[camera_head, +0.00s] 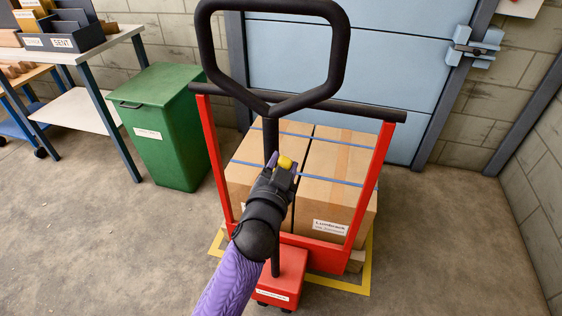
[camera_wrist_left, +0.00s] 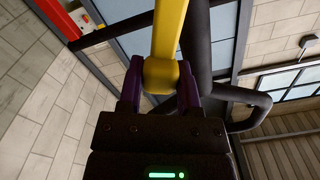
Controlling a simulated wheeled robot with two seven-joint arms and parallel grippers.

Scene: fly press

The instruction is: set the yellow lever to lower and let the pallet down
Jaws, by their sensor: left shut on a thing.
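The yellow lever (camera_head: 286,162) sits on the shaft of the pallet truck's black handle (camera_head: 271,140). In the left wrist view the lever (camera_wrist_left: 168,35) runs up from between the purple fingers. My left gripper (camera_head: 282,170) is shut on the lever's rounded end; in the wrist view the gripper (camera_wrist_left: 160,85) has a finger on each side of it. The pallet truck has a red frame and a red base (camera_head: 283,278). Strapped cardboard boxes (camera_head: 245,180) stand on a pallet (camera_head: 355,262), mostly hidden by them. Whether the pallet touches the floor I cannot tell.
A yellow floor outline (camera_head: 345,287) surrounds the pallet. A green bin (camera_head: 163,130) stands to the left, beside a table (camera_head: 100,40) with a sorter. A blue door (camera_head: 400,60) is behind. Floor at left and right is clear.

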